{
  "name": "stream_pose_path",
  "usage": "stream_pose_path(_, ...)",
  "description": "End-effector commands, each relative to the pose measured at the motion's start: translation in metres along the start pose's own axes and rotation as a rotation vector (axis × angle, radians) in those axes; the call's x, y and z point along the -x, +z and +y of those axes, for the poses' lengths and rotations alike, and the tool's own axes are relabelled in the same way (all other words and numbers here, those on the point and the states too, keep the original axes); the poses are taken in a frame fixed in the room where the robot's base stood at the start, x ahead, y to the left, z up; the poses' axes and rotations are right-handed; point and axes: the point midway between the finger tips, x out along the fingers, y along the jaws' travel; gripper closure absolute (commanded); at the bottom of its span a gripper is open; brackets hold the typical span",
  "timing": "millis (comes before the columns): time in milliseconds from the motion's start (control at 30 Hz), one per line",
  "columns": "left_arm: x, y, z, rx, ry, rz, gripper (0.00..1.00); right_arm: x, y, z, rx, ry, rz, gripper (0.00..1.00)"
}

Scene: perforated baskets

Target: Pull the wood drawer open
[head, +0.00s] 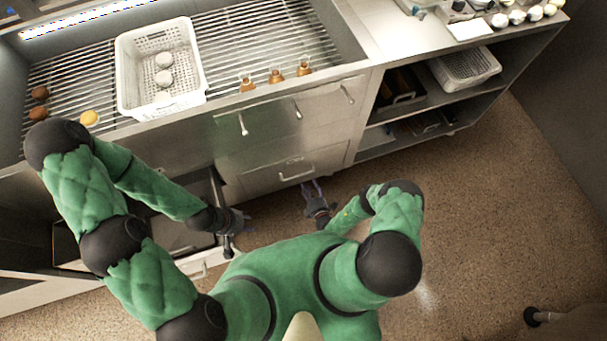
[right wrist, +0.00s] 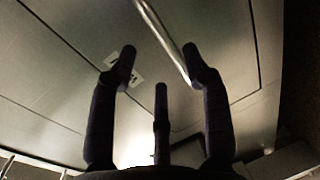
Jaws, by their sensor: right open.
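No drawer front looks like wood; the fronts below the counter are grey metal. A lower closed drawer (head: 270,172) has a bar handle (head: 297,171). My right gripper (head: 315,192) is just in front of and below that handle. In the right wrist view, my right gripper (right wrist: 160,62) is open and empty, facing a metal front with a bar handle (right wrist: 163,38) beyond the fingertips and a pale label (right wrist: 122,71). I cannot tell whether a finger touches the handle. My left gripper (head: 232,222) is beside an open compartment or drawer at lower left; its jaws are unclear.
Open shelves (head: 425,103) hold another basket (head: 494,66). The floor at right (head: 500,200) is mostly clear.

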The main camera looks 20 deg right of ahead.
Motion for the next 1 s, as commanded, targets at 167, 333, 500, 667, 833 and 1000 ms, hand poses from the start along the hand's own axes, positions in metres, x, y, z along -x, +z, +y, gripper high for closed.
stream_pose_path(167,-0.010,0.000,-0.004,0.000,0.000,0.000,0.60,-0.035,-0.002,-0.001,0.004,0.003,0.006,0.51)
stream_pose_path(333,-0.017,-0.001,-0.006,0.000,0.000,0.000,0.60,-0.061,-0.002,-0.001,0.003,0.001,0.006,0.51)
stream_pose_path(500,-0.021,-0.001,-0.007,0.000,0.000,0.000,0.60,-0.076,-0.002,-0.001,0.002,0.000,0.005,0.51)
stream_pose_path(667,-0.021,-0.001,-0.007,0.000,0.000,0.000,0.60,-0.081,-0.002,0.000,0.001,-0.001,0.004,0.51)
stream_pose_path(833,-0.021,-0.001,-0.007,0.000,0.000,0.000,0.60,-0.081,-0.001,0.000,0.001,-0.001,0.003,0.51)
stream_pose_path(1000,-0.021,-0.001,-0.007,0.000,0.000,0.000,0.60,-0.081,-0.001,0.000,0.001,-0.001,0.003,0.85)
